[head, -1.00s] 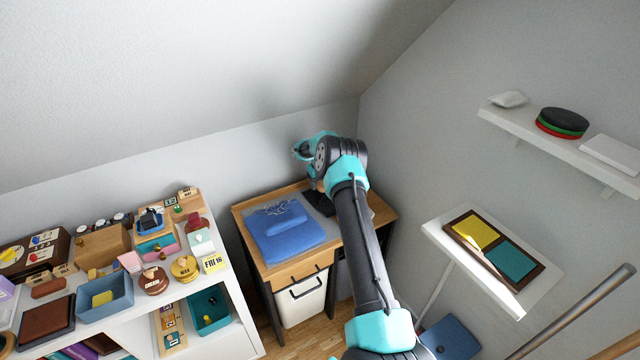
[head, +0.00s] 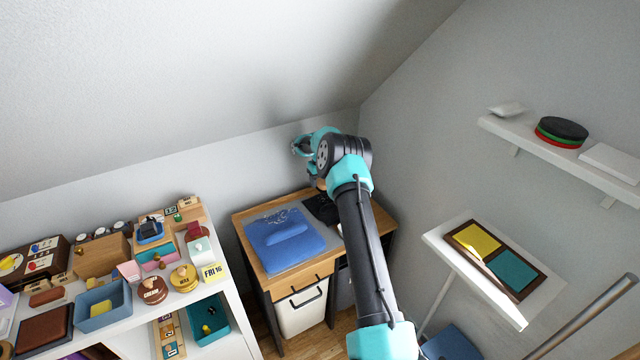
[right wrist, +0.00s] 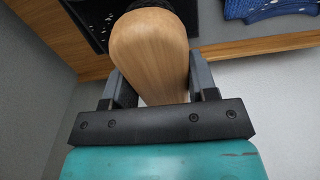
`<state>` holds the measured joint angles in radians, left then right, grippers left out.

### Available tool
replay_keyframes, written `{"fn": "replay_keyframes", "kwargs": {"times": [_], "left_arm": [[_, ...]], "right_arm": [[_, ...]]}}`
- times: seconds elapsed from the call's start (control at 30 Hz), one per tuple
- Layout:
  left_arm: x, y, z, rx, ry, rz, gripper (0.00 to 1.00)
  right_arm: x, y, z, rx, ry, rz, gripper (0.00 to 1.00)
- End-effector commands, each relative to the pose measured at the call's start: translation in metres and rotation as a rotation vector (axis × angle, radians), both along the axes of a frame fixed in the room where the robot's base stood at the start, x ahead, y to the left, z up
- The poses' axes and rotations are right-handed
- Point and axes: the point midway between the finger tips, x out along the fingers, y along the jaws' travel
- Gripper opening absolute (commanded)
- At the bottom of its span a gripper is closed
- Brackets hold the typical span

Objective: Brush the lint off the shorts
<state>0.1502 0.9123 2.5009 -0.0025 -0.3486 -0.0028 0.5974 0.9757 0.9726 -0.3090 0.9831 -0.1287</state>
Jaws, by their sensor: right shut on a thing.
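The blue shorts (head: 288,246) lie folded on a grey mat (head: 300,265) on the wooden desk. Pale, thin squiggles of lint (head: 275,214) show near their far edge. A blue edge of the shorts also shows at the upper right of the right wrist view (right wrist: 270,10). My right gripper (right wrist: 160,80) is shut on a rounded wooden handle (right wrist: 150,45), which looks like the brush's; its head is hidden. In the head view my right gripper (head: 317,178) is above the desk's back right, to the right of the shorts, partly hidden by my arm. My left gripper is out of view.
A black tray-like item (head: 322,208) with pale specks lies on the desk below my right gripper. A crowded white shelf unit (head: 240,310) stands at the left. Wall shelves (head: 560,145) are at the right. The sloped ceiling comes down behind the desk.

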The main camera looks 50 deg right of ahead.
Motion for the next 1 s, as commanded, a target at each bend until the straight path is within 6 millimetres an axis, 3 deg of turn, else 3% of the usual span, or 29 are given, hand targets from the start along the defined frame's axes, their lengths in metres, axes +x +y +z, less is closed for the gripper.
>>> {"fn": "replay_keyframes", "kwargs": {"times": [0.27,0.67,1.0], "left_arm": [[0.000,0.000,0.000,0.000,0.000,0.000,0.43],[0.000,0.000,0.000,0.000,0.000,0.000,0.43],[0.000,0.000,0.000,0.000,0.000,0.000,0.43]], "right_arm": [[0.000,0.000,0.003,0.000,-0.001,0.000,0.34],[0.000,0.000,0.029,0.000,-0.001,0.000,0.34],[0.000,0.000,0.030,0.000,-0.001,0.001,0.34]]}}
